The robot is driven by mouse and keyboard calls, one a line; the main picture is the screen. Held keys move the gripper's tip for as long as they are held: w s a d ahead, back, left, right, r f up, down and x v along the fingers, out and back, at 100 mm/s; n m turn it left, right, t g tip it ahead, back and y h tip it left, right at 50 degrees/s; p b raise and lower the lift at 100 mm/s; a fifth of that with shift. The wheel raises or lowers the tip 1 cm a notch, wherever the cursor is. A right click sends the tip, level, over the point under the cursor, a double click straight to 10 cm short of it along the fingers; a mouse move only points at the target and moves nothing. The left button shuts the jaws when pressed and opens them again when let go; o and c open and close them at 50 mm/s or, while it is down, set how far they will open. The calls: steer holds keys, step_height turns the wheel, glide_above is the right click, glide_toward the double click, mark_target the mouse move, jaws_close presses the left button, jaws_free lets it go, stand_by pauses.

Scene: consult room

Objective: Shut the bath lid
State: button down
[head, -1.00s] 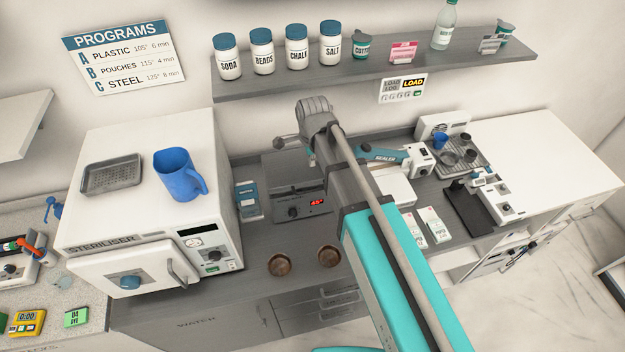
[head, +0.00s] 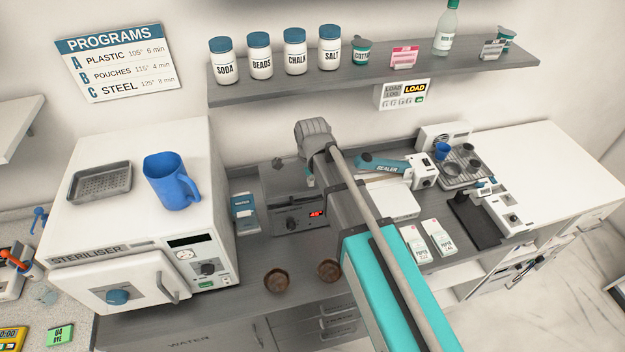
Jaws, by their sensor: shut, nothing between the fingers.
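The bath is a grey box (head: 290,222) on the counter, with a dial and a red 45° display on its front. Its top shows as a flat grey surface (head: 272,193), partly hidden by my arm. I cannot tell from this view whether the lid is fully down. My gripper (head: 310,181) is beside my wrist, over the right part of the bath, small and mostly covered by the arm. It holds nothing that I can see, and whether it touches the lid is unclear.
The white steriliser (head: 130,235) stands left of the bath, with a blue jug (head: 170,180) and a grey tray (head: 100,183) on top. Two brown bowls (head: 277,281) sit in front. The sealer (head: 385,165) is to the right. A shelf (head: 300,88) of jars hangs above.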

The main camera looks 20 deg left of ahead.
mark_target(310, 200)
steer(key=shift+w+a+f+b, duration=0.1)
steer(key=shift+w+f+b, duration=0.05)
steer(key=shift+f+b, duration=1.8)
steer(key=shift+w+a+f+b, duration=0.1)
steer(key=shift+f+b, duration=1.65)
steer(key=shift+f, duration=0.3)
steer(key=f+b, duration=0.2)
steer(key=s+f+b, duration=0.1)
steer(key=shift+d+f, duration=0.1)
steer(key=shift+d, duration=0.2)
